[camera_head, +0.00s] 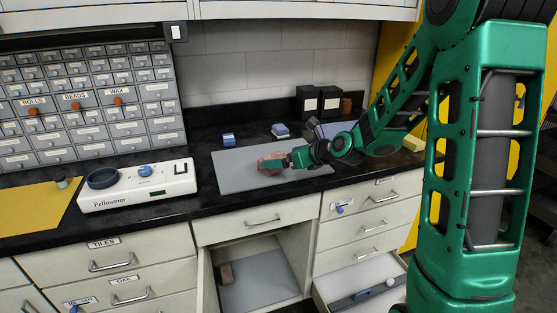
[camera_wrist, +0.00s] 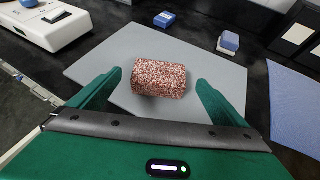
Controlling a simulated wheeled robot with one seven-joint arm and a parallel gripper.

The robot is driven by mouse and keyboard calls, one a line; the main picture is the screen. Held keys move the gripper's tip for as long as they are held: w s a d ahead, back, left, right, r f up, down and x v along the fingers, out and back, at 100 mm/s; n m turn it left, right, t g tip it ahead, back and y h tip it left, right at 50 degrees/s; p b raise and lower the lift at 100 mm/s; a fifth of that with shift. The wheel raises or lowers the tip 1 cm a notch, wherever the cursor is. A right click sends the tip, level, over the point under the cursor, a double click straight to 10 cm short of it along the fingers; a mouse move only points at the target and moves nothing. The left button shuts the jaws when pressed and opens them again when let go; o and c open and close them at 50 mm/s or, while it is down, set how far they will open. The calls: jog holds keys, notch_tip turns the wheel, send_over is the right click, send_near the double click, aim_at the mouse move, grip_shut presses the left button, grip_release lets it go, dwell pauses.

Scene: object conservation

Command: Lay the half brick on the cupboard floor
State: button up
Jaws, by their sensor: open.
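A speckled red block (camera_wrist: 159,78), which looks like the half brick, lies on the grey mat (camera_wrist: 120,50) on the counter. It also shows in the head view (camera_head: 270,164). My gripper (camera_wrist: 160,82) is open, with one green finger on each side of the block and visible gaps between. In the head view my gripper (camera_head: 291,160) is at the block's right. The cupboard below is open, and its grey floor (camera_head: 262,290) is in sight.
A white scale (camera_head: 137,187) stands left of the mat. Small blue-and-white blocks (camera_head: 280,131) and black boxes (camera_head: 320,102) are behind it. An open drawer (camera_head: 358,284) juts out right of the cupboard. A closed drawer (camera_head: 262,222) is above the cupboard opening.

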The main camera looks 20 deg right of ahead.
jog(key=s+d+n+g+h, duration=0.1)
jog(key=s+d+n+g, duration=0.2)
jog(key=s+n, duration=0.5)
jog(key=s+d+n+g+h, duration=0.2)
jog(key=s+n, duration=0.6)
jog(key=s, duration=1.2)
jog(key=s+d+r+n+g+h, duration=0.1)
jog(key=s+d+n+g, duration=0.5)
jog(key=s, duration=0.8)
jog(key=d+n, duration=0.1)
jog(key=n, duration=0.2)
jog(key=shift+s+d+h, duration=0.3)
jog(key=shift+s+d, duration=0.05)
jog(key=shift+d, duration=0.05)
